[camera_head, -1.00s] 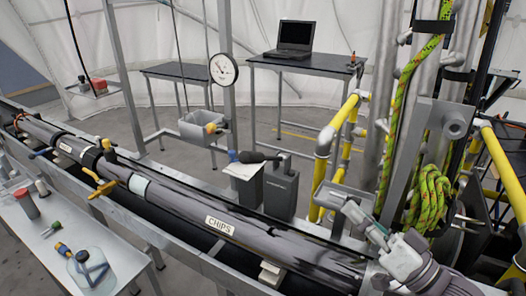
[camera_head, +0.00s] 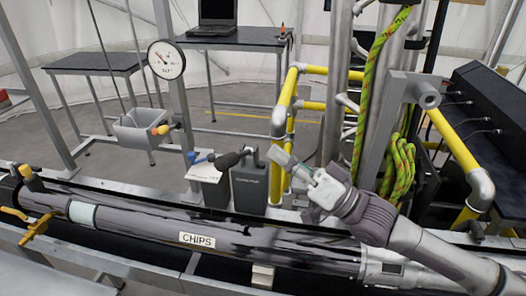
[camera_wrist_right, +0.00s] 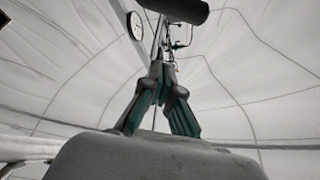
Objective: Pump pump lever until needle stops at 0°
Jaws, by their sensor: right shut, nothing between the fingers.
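The pump is a dark grey box (camera_head: 249,182) behind the long pipe. Its pump lever (camera_head: 229,160) has a thick black grip pointing left and lies roughly level. A black cylinder that looks like this grip crosses the top of the right wrist view (camera_wrist_right: 180,9). The round white gauge (camera_head: 166,60) with a dark needle is on a post at upper left; I cannot read the angle. It also shows in the wrist view (camera_wrist_right: 136,26). My right gripper (camera_head: 275,154) is shut and empty, just right of the pump lever and apparently apart from it. My left gripper is out of view.
The pipe labelled CHIPS (camera_head: 120,222) runs across the front. Yellow rails (camera_head: 287,92) and a green rope (camera_head: 398,165) stand behind and right of my right arm. A grey bin (camera_head: 143,130) hangs at left. A blue-handled tool (camera_head: 200,158) is beside the pump.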

